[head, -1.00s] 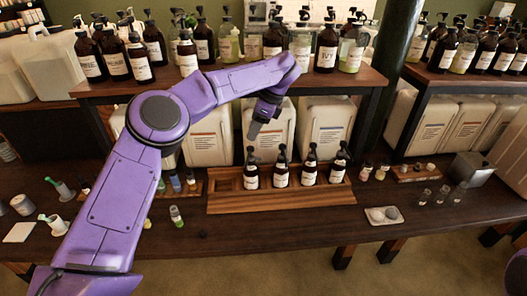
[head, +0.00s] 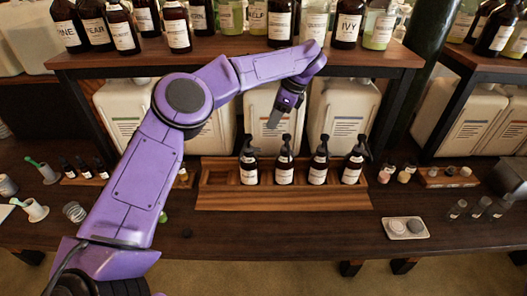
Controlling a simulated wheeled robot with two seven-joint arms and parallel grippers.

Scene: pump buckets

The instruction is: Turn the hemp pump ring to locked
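Several dark pump bottles stand upright in a row in a wooden tray (head: 222,197) at the middle of the bench. The leftmost is a bottle (head: 249,165) with a white label; beside it are a second (head: 284,168), a third (head: 318,170) and a fourth bottle (head: 354,168). Their labels are too small to read, so I cannot tell which is hemp or how its ring is set. My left gripper (head: 273,121) points down, apparently just above and between the first two pump heads, holding nothing visible. It shows edge-on, so its opening is unclear. My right gripper is out of view.
A shelf (head: 400,57) with many bottles, including one labelled IVY (head: 347,27), runs above. White jugs (head: 345,112) stand behind the tray. A small dish (head: 406,228) and small vials (head: 457,209) are to the right. The bench front is mostly clear.

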